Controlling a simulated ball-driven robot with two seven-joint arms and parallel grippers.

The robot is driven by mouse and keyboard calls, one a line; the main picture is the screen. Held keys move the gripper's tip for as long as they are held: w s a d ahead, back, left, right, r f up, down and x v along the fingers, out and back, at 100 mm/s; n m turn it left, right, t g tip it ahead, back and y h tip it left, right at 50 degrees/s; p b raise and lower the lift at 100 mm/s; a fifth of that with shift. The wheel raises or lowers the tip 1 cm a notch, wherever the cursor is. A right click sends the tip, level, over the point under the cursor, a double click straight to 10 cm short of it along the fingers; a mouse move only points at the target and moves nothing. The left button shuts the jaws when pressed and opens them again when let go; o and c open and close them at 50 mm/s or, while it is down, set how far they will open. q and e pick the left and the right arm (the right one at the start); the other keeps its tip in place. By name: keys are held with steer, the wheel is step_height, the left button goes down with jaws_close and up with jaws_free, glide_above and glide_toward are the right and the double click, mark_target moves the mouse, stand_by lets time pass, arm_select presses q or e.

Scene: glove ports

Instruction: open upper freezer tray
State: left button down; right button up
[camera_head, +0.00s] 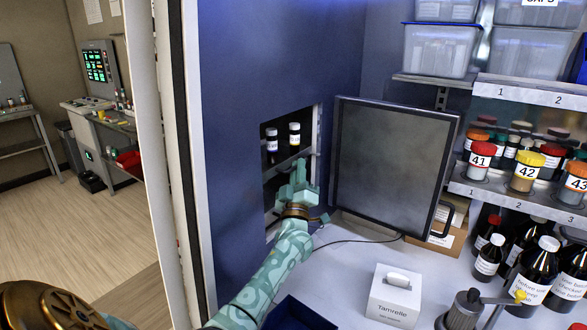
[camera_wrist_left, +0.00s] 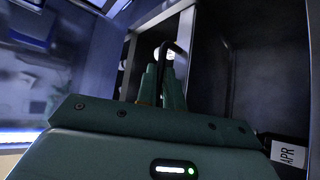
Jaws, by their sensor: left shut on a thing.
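The freezer is a dark square opening (camera_head: 271,185) in a blue wall, its grey-framed door (camera_head: 388,160) swung open to the right. Two small white-capped vials, a left one (camera_head: 272,140) and a right one (camera_head: 294,135), stand in its upper part. My left gripper (camera_head: 297,178) reaches into the opening just below the vials. In the left wrist view its green fingers (camera_wrist_left: 163,82) are shut on a thin dark curved handle (camera_wrist_left: 178,48). The upper tray itself is mostly hidden in shadow and behind the gripper. My right gripper is not in view.
A white Tamrelle box (camera_head: 393,297) stands on the white counter, with a dark blue bin (camera_head: 300,314) left of it. Shelves of jars (camera_head: 480,158) and dark bottles (camera_head: 538,272) fill the right. A black cable (camera_head: 360,241) lies below the door.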

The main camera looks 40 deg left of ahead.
arm_select(q)
steer(key=w+d+p, duration=0.1)
steer(key=d, duration=1.2)
steer(key=shift+w+d+f, duration=0.15)
steer(key=shift+w+d, duration=0.1)
steer(key=shift+d, duration=0.1)
steer(key=c, duration=1.8)
jaws_free()
steer(key=v, duration=0.7)
steer(key=shift+s, duration=0.2)
steer(key=shift+d+f, duration=0.1)
